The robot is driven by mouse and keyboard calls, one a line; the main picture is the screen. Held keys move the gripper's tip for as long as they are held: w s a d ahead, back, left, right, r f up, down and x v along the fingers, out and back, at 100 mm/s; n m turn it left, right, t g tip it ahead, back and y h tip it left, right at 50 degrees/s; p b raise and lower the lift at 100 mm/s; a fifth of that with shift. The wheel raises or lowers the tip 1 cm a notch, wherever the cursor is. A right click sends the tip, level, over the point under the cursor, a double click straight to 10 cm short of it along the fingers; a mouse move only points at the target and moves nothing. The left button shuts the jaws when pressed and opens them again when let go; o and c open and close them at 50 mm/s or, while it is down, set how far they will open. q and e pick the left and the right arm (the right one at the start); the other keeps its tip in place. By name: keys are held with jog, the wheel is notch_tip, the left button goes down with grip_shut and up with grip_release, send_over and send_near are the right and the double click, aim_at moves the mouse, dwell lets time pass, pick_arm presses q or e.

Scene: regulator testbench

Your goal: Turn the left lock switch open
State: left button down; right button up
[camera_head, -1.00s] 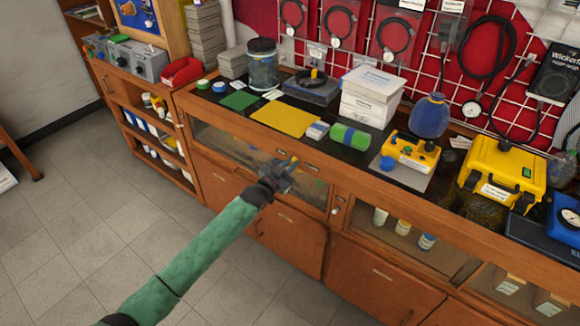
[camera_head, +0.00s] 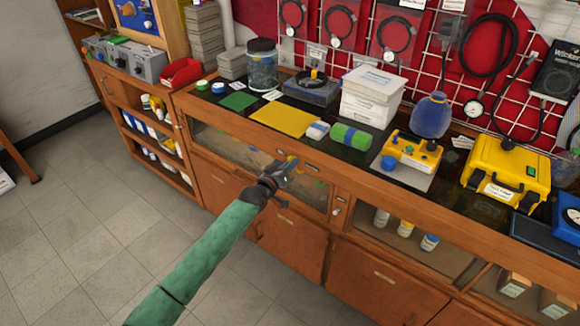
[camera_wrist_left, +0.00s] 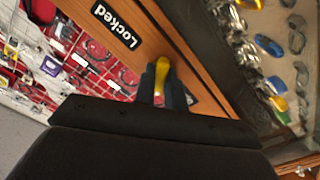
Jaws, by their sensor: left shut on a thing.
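The left lock switch (camera_wrist_left: 162,66) shows in the left wrist view as a yellow handle on the wooden cabinet rail. A black label reading "Locked" (camera_wrist_left: 117,25) is beside it on the rail. My left gripper (camera_wrist_left: 163,84) is shut on the yellow handle, with a dark blue-grey finger on each side. In the head view my left gripper (camera_head: 289,166) reaches the front rail of the cabinet, and a bit of yellow shows at its tips. The fingers hide most of the switch there. My right gripper is not in view.
Just above the gripper, the counter holds a yellow mat (camera_head: 284,121), a green roll (camera_head: 350,136) and a yellow control box (camera_head: 413,150). Below the rail are glass-fronted compartments and wooden doors (camera_head: 292,240). The tiled floor (camera_head: 90,240) at left is clear.

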pick_arm(q)
jog(key=shift+n, duration=1)
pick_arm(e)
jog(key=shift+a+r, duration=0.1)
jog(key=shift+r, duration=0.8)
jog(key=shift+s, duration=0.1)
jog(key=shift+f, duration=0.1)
pick_arm(q)
jog(key=c, duration=1.6)
grip_release()
jog(key=shift+o, duration=0.7)
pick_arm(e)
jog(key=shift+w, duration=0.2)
